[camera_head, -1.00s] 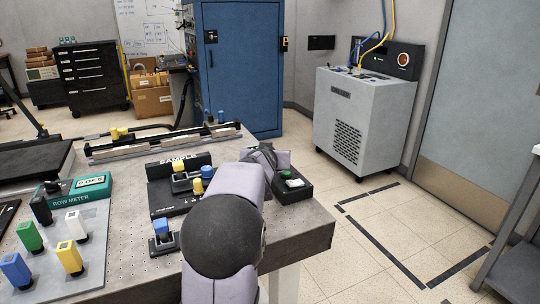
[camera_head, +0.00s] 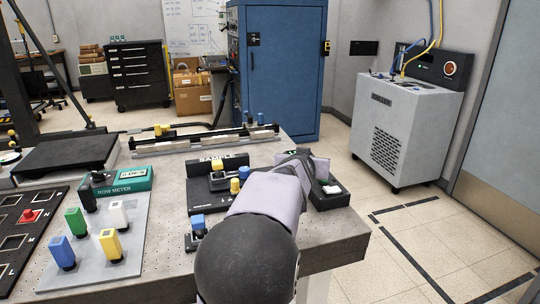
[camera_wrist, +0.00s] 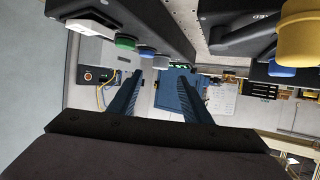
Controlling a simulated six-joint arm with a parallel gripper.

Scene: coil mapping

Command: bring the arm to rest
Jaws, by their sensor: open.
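My arm (camera_head: 272,195) reaches forward over the right part of the grey table in the head view. Its own links hide my gripper's fingers there. In the wrist view my gripper (camera_wrist: 160,76) shows two dark fingers spread apart with nothing between them. A black box with a green button (camera_head: 331,189) lies beside the arm's far end at the table's right side. In the wrist view the green button (camera_wrist: 125,43) is close above the left finger; whether they touch I cannot tell.
A black sample fixture (camera_head: 202,195) with yellow and blue pieces stands left of my arm. A blue-topped piece (camera_head: 198,223) is nearer. The row meter board (camera_head: 130,205) holds several coloured plugs. A blue cabinet (camera_head: 283,75) and grey machine (camera_head: 400,130) stand beyond the table.

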